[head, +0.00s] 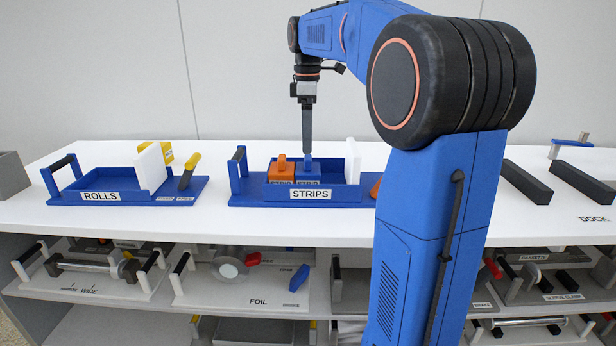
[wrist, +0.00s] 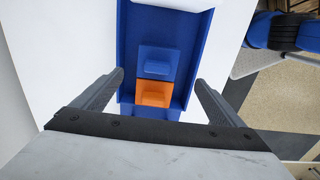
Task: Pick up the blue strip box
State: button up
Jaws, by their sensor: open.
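The blue strip box (head: 308,178) stands in the blue STRIPS tray (head: 250,196), right of an orange strip box (head: 281,173). Both boxes have a raised grip on top. My gripper (head: 307,150) points straight down over the blue box, its tips close to the box's grip in the head view; I cannot tell whether they touch. In the wrist view, the open fingers (wrist: 160,78) are spread wide, with the blue box (wrist: 158,62) and the orange box (wrist: 153,94) between them in the picture. Nothing is held.
A white upright plate (head: 353,160) stands at the tray's right, and a black-topped handle (head: 238,160) at its left. The ROLLS tray (head: 110,185) stands further left with a yellow-handled tool (head: 189,170). White counter lies clear between the trays. My arm hides part of the counter.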

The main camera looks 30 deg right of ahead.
aim_at(308, 170)
notch_tip(308, 170, down, 6)
jog(key=shift+w+d+f, duration=0.15)
jog(key=shift+f, duration=2.6)
jog(key=shift+c, duration=0.7)
jog(key=c, duration=1)
